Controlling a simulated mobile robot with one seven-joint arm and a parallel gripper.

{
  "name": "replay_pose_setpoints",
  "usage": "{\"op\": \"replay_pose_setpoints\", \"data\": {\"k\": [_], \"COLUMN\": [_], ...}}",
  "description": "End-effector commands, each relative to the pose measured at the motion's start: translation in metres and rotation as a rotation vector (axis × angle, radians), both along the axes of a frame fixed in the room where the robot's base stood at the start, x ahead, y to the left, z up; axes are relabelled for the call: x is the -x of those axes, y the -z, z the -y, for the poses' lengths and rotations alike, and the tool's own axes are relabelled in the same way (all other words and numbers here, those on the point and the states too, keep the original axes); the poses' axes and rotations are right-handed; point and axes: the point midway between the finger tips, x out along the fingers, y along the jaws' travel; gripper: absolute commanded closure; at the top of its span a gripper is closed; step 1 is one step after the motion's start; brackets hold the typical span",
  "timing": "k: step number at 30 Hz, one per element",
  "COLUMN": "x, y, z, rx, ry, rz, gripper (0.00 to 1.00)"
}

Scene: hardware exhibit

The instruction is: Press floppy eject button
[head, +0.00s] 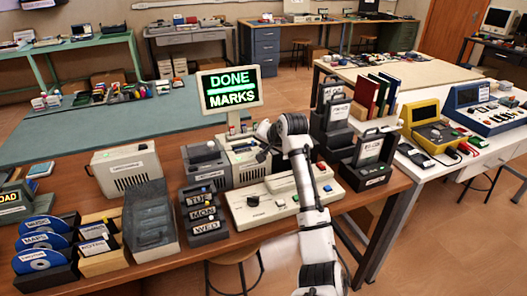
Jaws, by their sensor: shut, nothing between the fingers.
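A beige box (243,172) with dark front details stands on the wooden desk below the monitor. It looks like a drive unit, but its labels are too small to read and I cannot make out an eject button. My white and dark arm rises from the bottom and bends left at the top. My gripper (262,155) is small and dark at the beige box's upper right; it is shut and empty. I cannot tell whether it touches the box. The arm and gripper hide part of the box's right side.
A monitor (230,89) reading "DONE MARKS" stands behind. A grey box (206,165) stands left, and a control panel (255,204) with a red button lies in front. Dark cases (369,160) stand right. The teal mat (150,118) behind has bare space.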

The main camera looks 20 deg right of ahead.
Motion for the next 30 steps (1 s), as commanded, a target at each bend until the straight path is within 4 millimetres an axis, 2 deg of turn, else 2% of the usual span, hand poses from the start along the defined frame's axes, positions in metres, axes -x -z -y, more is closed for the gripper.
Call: {"op": "replay_pose_setpoints", "data": {"k": [30], "x": [-0.0002], "y": [0.0083], "z": [-0.0006], "rx": [-0.002], "ry": [0.0], "rz": [0.0], "gripper": [1.0]}}
